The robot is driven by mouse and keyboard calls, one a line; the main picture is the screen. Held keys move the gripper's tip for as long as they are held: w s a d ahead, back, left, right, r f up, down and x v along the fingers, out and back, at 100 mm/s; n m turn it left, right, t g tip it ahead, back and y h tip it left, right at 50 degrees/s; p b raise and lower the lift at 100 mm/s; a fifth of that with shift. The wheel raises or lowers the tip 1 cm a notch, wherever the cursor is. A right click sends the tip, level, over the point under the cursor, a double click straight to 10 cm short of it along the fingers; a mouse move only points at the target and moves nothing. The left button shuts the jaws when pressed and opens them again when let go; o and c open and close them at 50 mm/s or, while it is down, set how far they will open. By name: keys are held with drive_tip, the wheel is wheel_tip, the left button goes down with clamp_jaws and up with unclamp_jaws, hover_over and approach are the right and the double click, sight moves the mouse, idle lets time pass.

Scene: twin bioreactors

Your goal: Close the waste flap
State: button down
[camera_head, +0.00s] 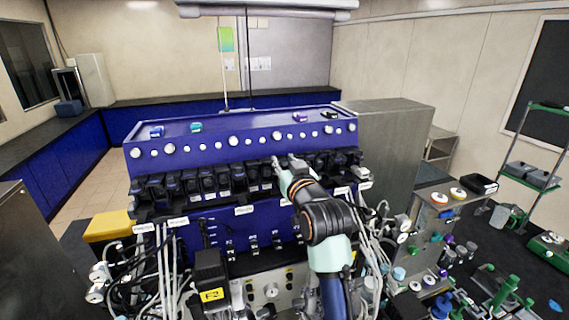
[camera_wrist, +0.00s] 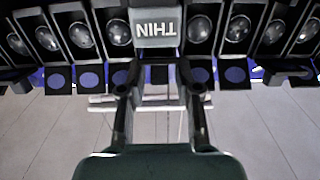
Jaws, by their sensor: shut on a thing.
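A row of black pump heads with round faces runs across the blue twin-bioreactor housing (camera_head: 230,141). In the head view my gripper (camera_head: 283,163) reaches the row right of its middle. The block bears upside-down letters that seem to read THIN. It sits between two pump heads (camera_wrist: 118,33). I cannot tell which part is the waste flap; no label I can read names it.
Several labels and tubes (camera_head: 160,265) hang below the row. A grey metal cabinet (camera_head: 385,145) stands right of the housing. A bench with caps and bottles (camera_head: 440,240) is at the right. Neighbouring pump heads stand close on both sides of my fingers.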

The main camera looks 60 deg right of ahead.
drive_tip(key=f+t+h+b, duration=0.1)
drive_tip(key=b, duration=0.3)
drive_tip(key=shift+f, duration=0.3)
drive_tip(key=shift+f+b, duration=0.15)
drive_tip(key=shift+b, duration=1.05)
drive_tip(key=t+h+b, duration=0.1)
drive_tip(key=b, duration=0.2)
drive_tip(key=shift+a, duration=0.1)
drive_tip(key=shift+r+t+h+b, duration=0.4)
drive_tip(key=shift+r+t+h, duration=0.1)
drive_tip(key=shift+r, duration=0.05)
drive_tip(key=c, duration=1.1)
unclamp_jaws()
drive_tip(key=shift+s, duration=0.1)
drive_tip(key=v, duration=1.2)
drive_tip(key=shift+f, duration=0.1)
